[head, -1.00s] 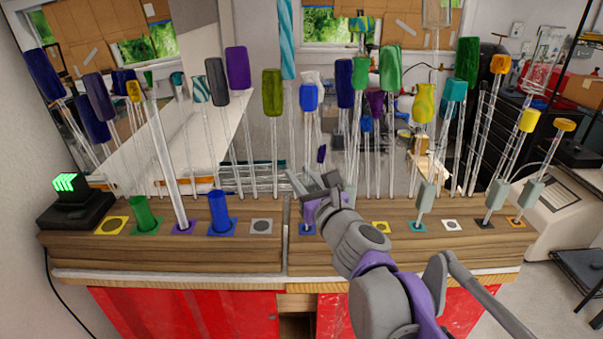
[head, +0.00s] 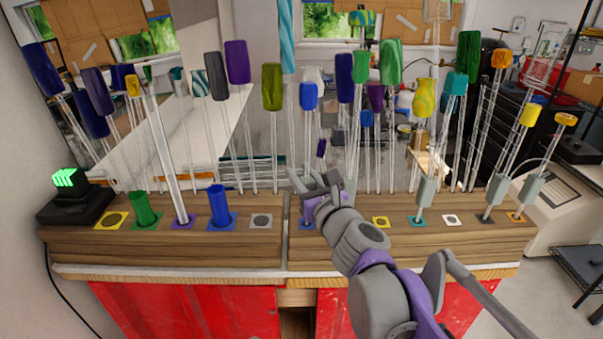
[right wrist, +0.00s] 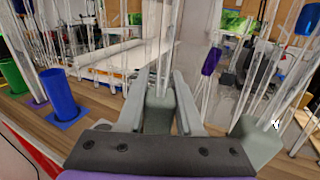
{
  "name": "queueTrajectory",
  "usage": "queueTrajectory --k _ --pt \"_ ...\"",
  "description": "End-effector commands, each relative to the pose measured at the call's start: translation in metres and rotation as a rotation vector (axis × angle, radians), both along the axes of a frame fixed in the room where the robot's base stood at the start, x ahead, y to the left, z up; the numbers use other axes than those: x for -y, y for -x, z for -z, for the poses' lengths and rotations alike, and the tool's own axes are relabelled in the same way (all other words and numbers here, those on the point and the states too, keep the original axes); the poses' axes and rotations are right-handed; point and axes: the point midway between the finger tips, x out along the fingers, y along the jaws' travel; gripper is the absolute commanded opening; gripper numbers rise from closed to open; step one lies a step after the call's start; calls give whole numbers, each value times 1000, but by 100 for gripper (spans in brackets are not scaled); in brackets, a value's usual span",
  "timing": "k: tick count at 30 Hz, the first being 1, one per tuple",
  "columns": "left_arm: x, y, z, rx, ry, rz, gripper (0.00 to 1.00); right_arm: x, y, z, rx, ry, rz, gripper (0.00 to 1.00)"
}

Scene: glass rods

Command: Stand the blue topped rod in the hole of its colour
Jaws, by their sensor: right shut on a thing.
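The blue topped rod (head: 308,97) stands roughly upright in the head view, its clear shaft running down to my right gripper (head: 320,183). In the right wrist view my right gripper (right wrist: 159,100) is shut around a grey-green sleeve (right wrist: 158,118) on a clear shaft, whose top is out of frame. A blue-edged square (head: 305,225) lies on the front of the wooden block just below this gripper. The gripper partly hides the square, and the rod's lower end is hidden, so I cannot tell whether it is in the hole. My left gripper is out of view.
A blue cylinder (head: 218,206), a green cylinder (head: 144,208) and a clear rod (head: 167,155) stand to the left. A sleeved rod (head: 425,190) stands to the right at a teal square. Many coloured-top rods crowd behind.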

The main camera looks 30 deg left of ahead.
Motion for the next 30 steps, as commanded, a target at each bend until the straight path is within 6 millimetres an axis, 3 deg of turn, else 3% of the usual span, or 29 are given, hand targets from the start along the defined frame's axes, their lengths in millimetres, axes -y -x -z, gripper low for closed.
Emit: queueTrajectory --k 1,2,7,19,30 --pt "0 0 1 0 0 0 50 0 0 1 0 0 0 0" --pt "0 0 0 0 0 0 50 0 0 1 0 0 0 40" --pt "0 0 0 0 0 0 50 0 0 1 0 0 0 70" --pt "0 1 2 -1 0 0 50 6 4 1 0 0 0 70" --pt "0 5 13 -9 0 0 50 61 44 2 -1 -1 2 70"
